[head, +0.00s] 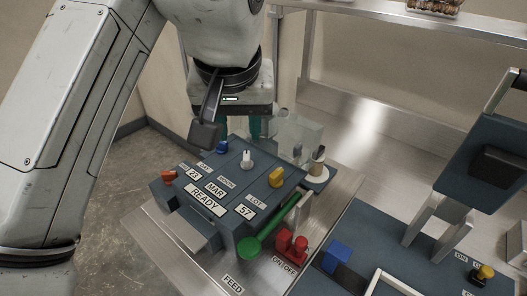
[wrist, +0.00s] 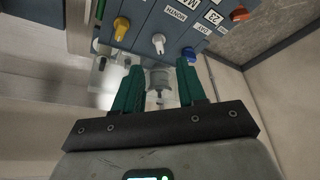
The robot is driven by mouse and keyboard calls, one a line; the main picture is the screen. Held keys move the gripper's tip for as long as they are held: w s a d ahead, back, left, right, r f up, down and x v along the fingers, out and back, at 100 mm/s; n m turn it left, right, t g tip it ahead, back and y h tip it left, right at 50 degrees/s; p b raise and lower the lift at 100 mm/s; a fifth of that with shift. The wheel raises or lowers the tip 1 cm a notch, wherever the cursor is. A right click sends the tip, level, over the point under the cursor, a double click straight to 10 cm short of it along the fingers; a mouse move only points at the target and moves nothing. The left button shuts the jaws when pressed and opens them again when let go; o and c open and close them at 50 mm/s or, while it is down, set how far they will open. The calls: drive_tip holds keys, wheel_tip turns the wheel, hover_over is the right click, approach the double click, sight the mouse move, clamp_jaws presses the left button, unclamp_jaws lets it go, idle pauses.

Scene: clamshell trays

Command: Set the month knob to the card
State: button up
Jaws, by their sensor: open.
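The blue-grey coder box (head: 240,219) stands on the metal bench with label windows reading 23, MAR, 57 and READY. The white month knob (head: 247,158) sits on its top, by the MONTH label, between a blue knob (head: 222,146) and a yellow knob (head: 276,177). In the wrist view the white knob (wrist: 158,42) lies just beyond and between the fingertips. My gripper (head: 239,130) hangs at the back of the box, its teal fingers partly hidden. The wrist view shows my gripper (wrist: 160,66) open and empty, apart from the knob. I cannot make out a separate card.
A green lever (head: 255,243) and a red ON/OFF switch (head: 291,245) are at the box's right front. An orange-red knob (head: 169,177) is on its left side. A clear container (head: 298,132) and a small round-based stand (head: 318,172) are behind right. A dark machine (head: 490,155) stands at right.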

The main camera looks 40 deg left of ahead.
sight(246, 160)
drive_tip(key=x, duration=1.1)
drive_tip(key=shift+w, duration=0.3)
drive_tip(key=shift+c, duration=0.4)
clamp_jaws()
